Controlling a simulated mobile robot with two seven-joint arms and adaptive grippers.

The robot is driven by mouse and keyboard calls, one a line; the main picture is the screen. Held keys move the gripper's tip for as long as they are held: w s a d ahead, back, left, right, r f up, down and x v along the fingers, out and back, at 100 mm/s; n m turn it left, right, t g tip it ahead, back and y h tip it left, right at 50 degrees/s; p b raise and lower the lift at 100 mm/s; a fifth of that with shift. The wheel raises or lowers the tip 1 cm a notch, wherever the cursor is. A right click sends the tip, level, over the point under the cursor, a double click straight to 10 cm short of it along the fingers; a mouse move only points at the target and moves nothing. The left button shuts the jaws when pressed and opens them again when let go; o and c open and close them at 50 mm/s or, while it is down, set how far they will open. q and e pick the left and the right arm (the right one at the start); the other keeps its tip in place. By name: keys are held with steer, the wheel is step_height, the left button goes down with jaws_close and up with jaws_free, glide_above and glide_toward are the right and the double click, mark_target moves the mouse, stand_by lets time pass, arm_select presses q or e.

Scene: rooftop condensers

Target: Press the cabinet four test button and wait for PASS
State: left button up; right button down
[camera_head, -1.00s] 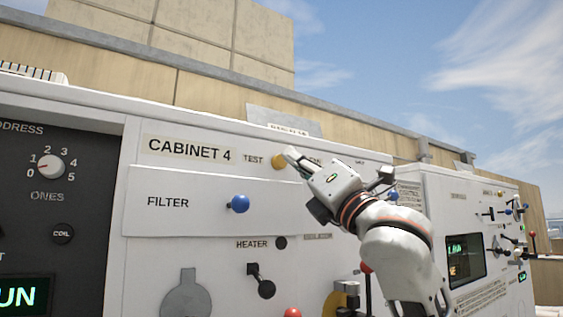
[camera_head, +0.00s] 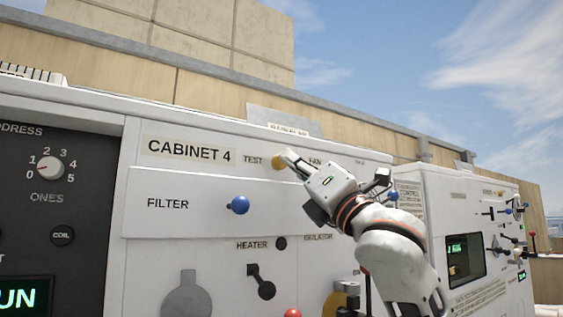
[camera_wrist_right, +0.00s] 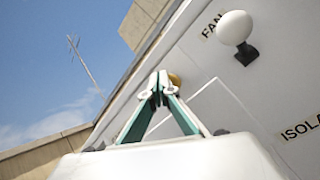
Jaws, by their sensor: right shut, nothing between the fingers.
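The yellow TEST button (camera_head: 278,161) sits on the white front of Cabinet 4 (camera_head: 140,220), right of the CABINET 4 and TEST labels. My right gripper (camera_head: 288,156) is shut and empty, its fingertips at the right side of the button. In the right wrist view the closed fingertips (camera_wrist_right: 159,85) stand in front of the yellow button (camera_wrist_right: 175,79) and partly cover it. I cannot tell whether they touch it. No PASS reading shows on Cabinet 4. My left gripper is not in view.
A blue FILTER knob (camera_head: 238,204) and a black HEATER lever (camera_head: 261,281) are below. A white knob (camera_wrist_right: 234,28) stands near the FAN label in the right wrist view. A dark panel (camera_head: 50,230) with a dial is at left; another cabinet (camera_head: 475,235) with levers is at right.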

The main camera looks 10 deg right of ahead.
steer(key=shift+w+a+p, duration=0.2)
steer(key=shift+w+p, duration=0.1)
steer(key=shift+w, duration=0.3)
stand_by(0.7)
stand_by(0.4)
steer(key=shift+s+d, duration=0.2)
steer(key=shift+s, duration=0.3)
steer(key=shift+s+d, duration=0.15)
steer(key=shift+s, duration=0.35)
steer(key=s, duration=0.1)
steer(key=s+d, duration=0.1)
steer(key=s, duration=0.2)
steer(key=shift+s+d, duration=0.3)
steer(key=shift+d, duration=0.05)
stand_by(0.5)
